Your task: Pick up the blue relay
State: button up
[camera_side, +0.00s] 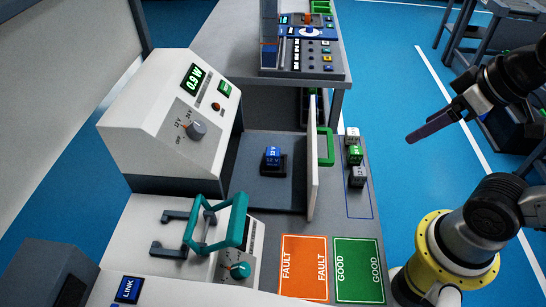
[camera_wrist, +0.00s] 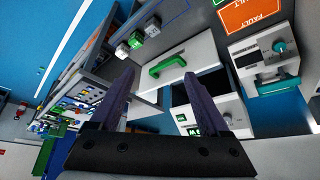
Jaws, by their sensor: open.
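The blue relay (camera_side: 272,155) sits upright in a black socket on the grey floor of the test bay, left of the upright white door panel (camera_side: 313,160). I cannot make it out in the wrist view, where the door panel (camera_wrist: 190,52) with its green handle (camera_wrist: 167,66) stands ahead. My gripper (camera_side: 408,139) is in the air to the right of the bench, well away from the relay. In the wrist view my gripper (camera_wrist: 158,74) has its two dark fingers apart with nothing between them.
Several white, green and grey relays (camera_side: 354,154) stand in a row right of the door. The white meter box (camera_side: 165,120) stands left of the bay, with a teal-handled clamp (camera_side: 238,220) in front. Orange FAULT (camera_side: 304,266) and green GOOD (camera_side: 357,270) areas lie at the front.

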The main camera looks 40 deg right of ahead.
dwell(0.3)
jog(key=w+r+m, duration=0.4)
jog(key=m, duration=0.1)
jog(key=m+g+h, duration=0.1)
jog(key=m+g, duration=0.3)
jog(key=g, duration=0.1)
send_over(273, 151)
jog(key=a, duration=0.1)
jog(key=f, duration=1.3)
jog(key=s+f, duration=0.1)
jog(key=f, duration=0.6)
jog(key=shift+f, duration=0.1)
jog(key=shift+w+d+f, duration=0.15)
jog(key=shift+f, duration=0.85)
jog(key=shift+w+d+f, duration=0.2)
jog(key=shift+f, duration=0.85)
jog(key=shift+w+d+f, duration=0.15)
jog(key=shift+f, duration=0.85)
grip_shut()
